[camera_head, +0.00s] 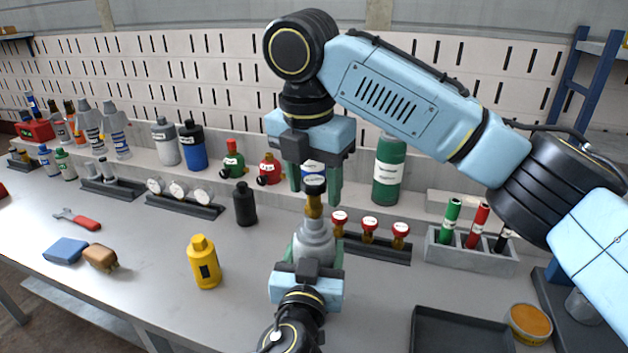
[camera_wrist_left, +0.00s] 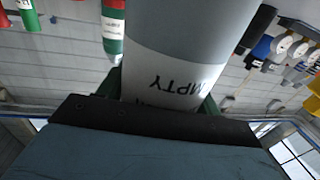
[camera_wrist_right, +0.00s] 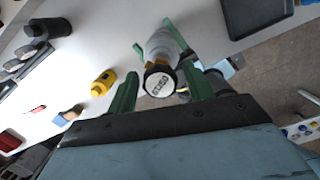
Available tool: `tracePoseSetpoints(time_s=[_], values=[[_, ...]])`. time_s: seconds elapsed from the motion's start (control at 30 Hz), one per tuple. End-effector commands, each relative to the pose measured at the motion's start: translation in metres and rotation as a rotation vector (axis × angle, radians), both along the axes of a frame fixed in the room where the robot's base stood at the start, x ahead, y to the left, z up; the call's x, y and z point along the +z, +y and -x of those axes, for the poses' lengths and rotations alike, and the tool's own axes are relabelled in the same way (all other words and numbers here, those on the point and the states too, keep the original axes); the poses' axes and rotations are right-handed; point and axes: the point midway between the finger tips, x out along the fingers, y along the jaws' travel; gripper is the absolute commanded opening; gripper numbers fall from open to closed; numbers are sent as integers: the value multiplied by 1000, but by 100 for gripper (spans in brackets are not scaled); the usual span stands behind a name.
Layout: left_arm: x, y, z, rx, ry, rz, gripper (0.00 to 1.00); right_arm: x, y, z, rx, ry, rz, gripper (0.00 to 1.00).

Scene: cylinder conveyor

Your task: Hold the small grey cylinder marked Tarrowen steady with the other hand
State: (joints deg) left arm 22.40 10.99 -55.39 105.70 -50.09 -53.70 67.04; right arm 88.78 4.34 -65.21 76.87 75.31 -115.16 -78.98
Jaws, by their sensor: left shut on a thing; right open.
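The small grey cylinder (camera_head: 315,238) is upright, with a brass valve (camera_head: 314,207) on top. My left gripper (camera_head: 316,258) is shut around its body from the front. In the left wrist view the grey cylinder (camera_wrist_left: 190,28) fills the middle, its pale band showing upside-down letters like "MPTY"; I cannot read Tarrowen. My right gripper (camera_head: 314,190) is open above, pointing down, its fingers on either side of the valve top. In the right wrist view a round white-faced cap (camera_wrist_right: 160,83) sits between the fingers, with the cylinder (camera_wrist_right: 162,43) beyond.
A black rack (camera_head: 385,250) with three red-and-brass valves stands just right. A yellow bottle (camera_head: 203,265) and a black bottle (camera_head: 245,204) stand left. A grey holder (camera_head: 470,258) with coloured tubes and a dark tray (camera_head: 455,333) are at right. A large green cylinder (camera_head: 388,170) stands behind.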

Motion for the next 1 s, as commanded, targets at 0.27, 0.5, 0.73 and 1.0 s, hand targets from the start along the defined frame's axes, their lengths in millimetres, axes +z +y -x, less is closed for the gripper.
tracePoseSetpoints(time_s=[0.27, 0.5, 0.73, 1.0], values=[[0, 0, 0, 0, 0, -1, 37, 0, 0, 0, -69, 0, 1, 51], [0, 0, 0, 0, 0, -1, 37, 0, 0, 0, -382, 0, 1, 51], [0, 0, 0, 0, 0, -1, 37, 0, 0, 0, -523, 0, 0, 51], [0, 0, 0, 0, 0, -1, 37, 0, 0, 0, -531, 0, 0, 51]])
